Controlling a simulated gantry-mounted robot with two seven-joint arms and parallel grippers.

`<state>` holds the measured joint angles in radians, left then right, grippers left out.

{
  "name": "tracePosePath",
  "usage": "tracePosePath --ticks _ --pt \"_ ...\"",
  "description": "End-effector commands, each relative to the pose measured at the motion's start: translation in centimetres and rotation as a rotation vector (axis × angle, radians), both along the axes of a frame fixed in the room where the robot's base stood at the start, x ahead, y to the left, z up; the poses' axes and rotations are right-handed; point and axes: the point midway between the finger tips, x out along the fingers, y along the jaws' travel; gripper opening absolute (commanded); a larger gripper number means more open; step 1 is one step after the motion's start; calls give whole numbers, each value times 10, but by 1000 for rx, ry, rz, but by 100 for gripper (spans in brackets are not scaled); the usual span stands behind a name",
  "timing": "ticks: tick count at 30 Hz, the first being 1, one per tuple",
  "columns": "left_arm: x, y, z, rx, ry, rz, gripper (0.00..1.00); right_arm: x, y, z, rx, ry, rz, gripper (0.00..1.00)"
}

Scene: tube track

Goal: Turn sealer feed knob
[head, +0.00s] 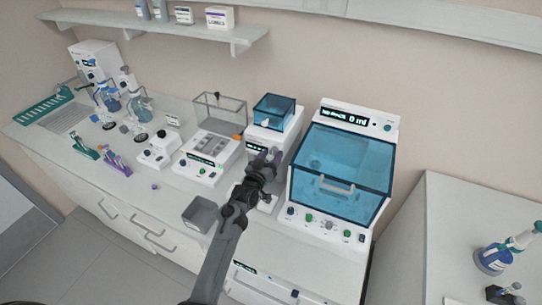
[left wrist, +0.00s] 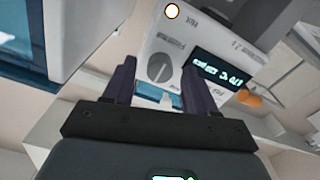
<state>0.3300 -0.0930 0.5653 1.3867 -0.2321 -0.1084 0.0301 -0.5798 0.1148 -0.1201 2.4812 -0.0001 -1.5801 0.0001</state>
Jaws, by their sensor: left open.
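The sealer (head: 287,141) is a small white unit with a blue clear hood (head: 274,110) at the middle of the counter in the head view. In the left wrist view, its white front panel (left wrist: 185,38) is tilted and carries a round grey knob (left wrist: 160,68) and a dark lit display (left wrist: 217,73). My left gripper (head: 272,155) is in front of this panel. In the left wrist view, its open fingers (left wrist: 160,80) are on either side of the knob in the picture; contact cannot be told. The gripper hides the knob in the head view. My right gripper is not in view.
A larger white machine (head: 300,222) with a blue clear door stands close to the right. A white device (head: 201,176) with a clear box above it stands left. A grey open bin (head: 201,214) sits at the counter's front. Flasks (head: 139,104) and racks are farther left.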

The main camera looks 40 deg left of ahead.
Motion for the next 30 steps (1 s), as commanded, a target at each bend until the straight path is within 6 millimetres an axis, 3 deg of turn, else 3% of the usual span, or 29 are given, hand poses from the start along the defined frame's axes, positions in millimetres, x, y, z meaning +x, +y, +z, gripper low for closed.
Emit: tracePosePath --ticks 12,23,30 --pt "5 1 0 0 1 0 56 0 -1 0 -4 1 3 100" --pt "5 1 0 0 1 0 1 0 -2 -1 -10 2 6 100" --pt "5 1 0 17 7 -1 0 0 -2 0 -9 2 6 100"
